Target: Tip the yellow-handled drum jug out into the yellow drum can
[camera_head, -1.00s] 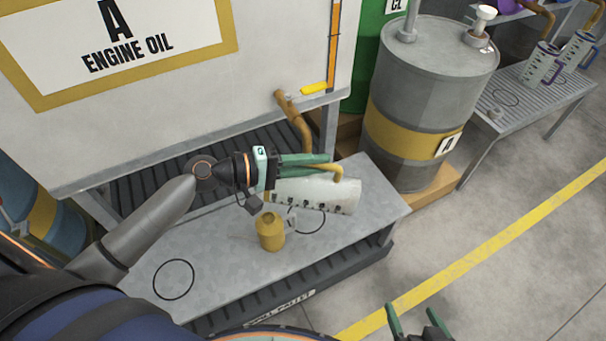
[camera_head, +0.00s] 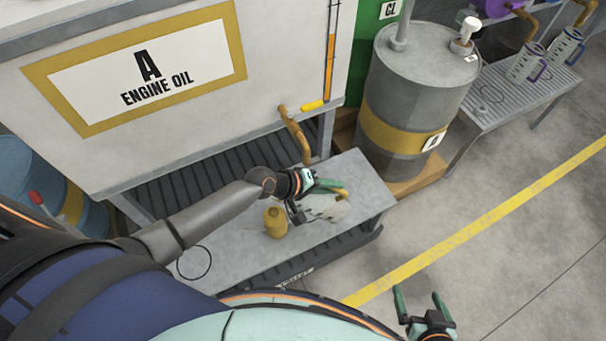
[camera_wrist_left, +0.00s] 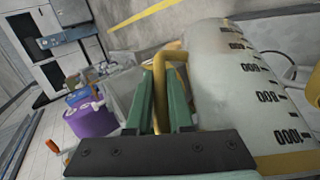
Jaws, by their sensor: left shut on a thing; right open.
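The drum jug (camera_head: 326,208) is pale and translucent with dark graduation marks. My left gripper (camera_head: 328,185) is shut on its yellow handle (camera_wrist_left: 172,72). In the left wrist view the jug body (camera_wrist_left: 232,85) fills the right side beside the fingers. The jug is tilted over above the bench; its mouth and any liquid are hard to make out. The yellow drum can (camera_head: 276,223) stands upright on the bench, left of the jug in the head view. I cannot tell whether they touch. My right gripper (camera_head: 420,296) is open and empty above the floor.
The bench (camera_head: 230,262) has a ring mark (camera_head: 194,262) on its bare left part. A brown spout (camera_head: 296,132) hangs from the engine oil tank (camera_head: 215,120) behind. A grey drum (camera_head: 412,95) stands to the right. More jugs (camera_head: 527,62) stand on a far rack.

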